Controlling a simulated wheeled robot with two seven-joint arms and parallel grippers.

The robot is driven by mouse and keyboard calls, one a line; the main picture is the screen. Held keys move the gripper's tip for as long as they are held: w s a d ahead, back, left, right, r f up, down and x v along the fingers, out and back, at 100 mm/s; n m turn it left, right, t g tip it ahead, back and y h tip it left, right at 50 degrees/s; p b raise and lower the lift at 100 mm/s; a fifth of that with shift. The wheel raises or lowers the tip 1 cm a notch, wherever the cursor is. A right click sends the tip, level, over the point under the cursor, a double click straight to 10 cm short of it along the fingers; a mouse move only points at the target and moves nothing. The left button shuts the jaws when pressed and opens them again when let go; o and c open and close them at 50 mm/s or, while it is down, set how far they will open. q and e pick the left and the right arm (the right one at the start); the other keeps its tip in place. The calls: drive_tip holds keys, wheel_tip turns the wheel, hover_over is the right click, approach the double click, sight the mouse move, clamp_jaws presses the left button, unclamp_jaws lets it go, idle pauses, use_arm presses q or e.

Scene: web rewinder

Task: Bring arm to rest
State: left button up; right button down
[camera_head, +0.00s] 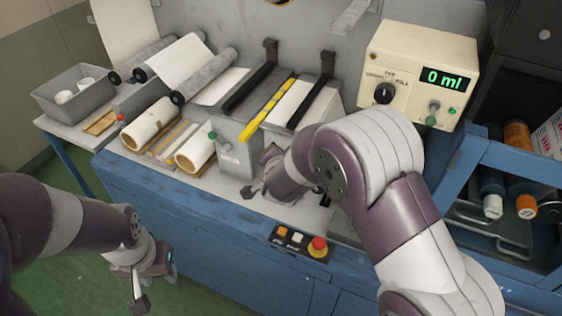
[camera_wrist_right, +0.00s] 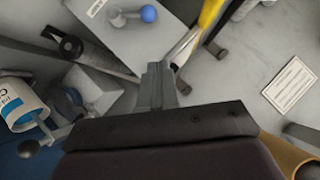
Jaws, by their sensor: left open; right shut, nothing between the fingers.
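My right arm comes in from the lower right of the head view and reaches over the rewinder's worktop. Its gripper (camera_head: 249,190) hangs above the worktop just in front of the grey central block. In the right wrist view the fingers (camera_wrist_right: 156,86) are together with nothing between them. My left arm comes in from the left edge, low over the green floor in front of the blue cabinet. Its gripper (camera_head: 155,288) points down, open and empty, apart from the machine.
White rolls (camera_head: 150,125) and rollers lie left of the right gripper. A control box (camera_head: 417,75) reading "0 ml" stands behind the right arm. A red stop button (camera_head: 318,246) sits on the front edge. A grey bin (camera_head: 74,92) stands far left. Bottles (camera_head: 519,165) lie at right. Floor at lower left is clear.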

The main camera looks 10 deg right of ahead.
drive_tip(key=s+a+f+n+g+y, duration=0.2)
drive_tip(key=s+n+g, duration=0.1)
drive_tip(key=s, duration=0.2)
drive_tip(key=s+a+f+n+g+y, duration=0.1)
drive_tip(key=s+f+n+g, duration=0.1)
drive_tip(key=s+f+n, duration=0.3)
drive_tip(key=s+d+r+n+g+h+b, duration=0.1)
drive_tip(key=s+d+g, duration=0.4)
drive_tip(key=s+d, duration=0.7)
drive_tip(key=s+r+n, duration=0.1)
drive_tip(key=s+r, duration=0.1)
drive_tip(key=s, duration=0.2)
drive_tip(key=shift+r+n+g+h, duration=0.15)
drive_tip(key=shift+n+g+h, duration=0.15)
drive_tip(key=shift+n+g, duration=0.1)
drive_tip(key=shift+d, duration=0.1)
